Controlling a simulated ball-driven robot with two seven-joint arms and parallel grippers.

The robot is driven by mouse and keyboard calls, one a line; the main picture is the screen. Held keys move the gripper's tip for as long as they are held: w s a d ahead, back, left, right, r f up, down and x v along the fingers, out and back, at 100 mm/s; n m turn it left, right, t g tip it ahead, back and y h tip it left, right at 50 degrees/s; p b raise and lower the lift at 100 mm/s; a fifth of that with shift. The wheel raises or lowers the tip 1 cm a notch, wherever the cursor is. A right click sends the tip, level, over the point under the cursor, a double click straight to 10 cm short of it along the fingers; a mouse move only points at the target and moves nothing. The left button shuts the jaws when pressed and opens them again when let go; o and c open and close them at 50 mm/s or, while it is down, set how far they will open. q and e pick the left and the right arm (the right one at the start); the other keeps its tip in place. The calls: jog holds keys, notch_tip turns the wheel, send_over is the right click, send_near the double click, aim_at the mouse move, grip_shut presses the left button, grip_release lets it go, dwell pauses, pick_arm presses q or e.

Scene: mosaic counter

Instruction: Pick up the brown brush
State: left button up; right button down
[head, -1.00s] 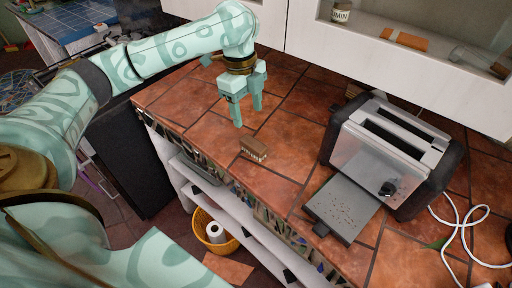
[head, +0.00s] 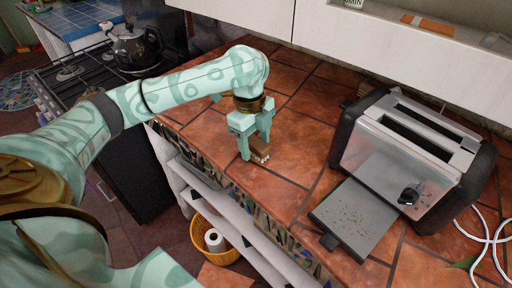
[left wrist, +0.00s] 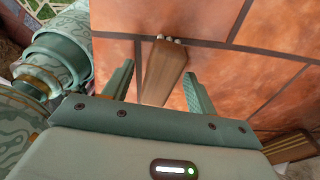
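The brown brush (head: 260,149) lies on the tiled counter, near its front edge. My left gripper (head: 256,154) points down at it from above, and its fingers partly cover the brush in the head view. In the left wrist view the brush (left wrist: 163,72) lies between the two spread fingers of the left gripper (left wrist: 157,88), with a gap on each side. Its pale bristle ends show at the far end. The near end is hidden by the gripper body. My right gripper is not in view.
A silver toaster (head: 418,150) stands to the right, with its crumb tray (head: 355,219) pulled out on the counter (head: 300,131). A white cable lies at the far right. A kettle (head: 133,47) sits on the stove. A yellow basket (head: 216,242) is below the counter.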

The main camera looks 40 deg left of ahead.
aim_at(256, 141)
pick_arm(q)
jog(key=c, duration=1)
jog(key=shift+r, duration=0.15)
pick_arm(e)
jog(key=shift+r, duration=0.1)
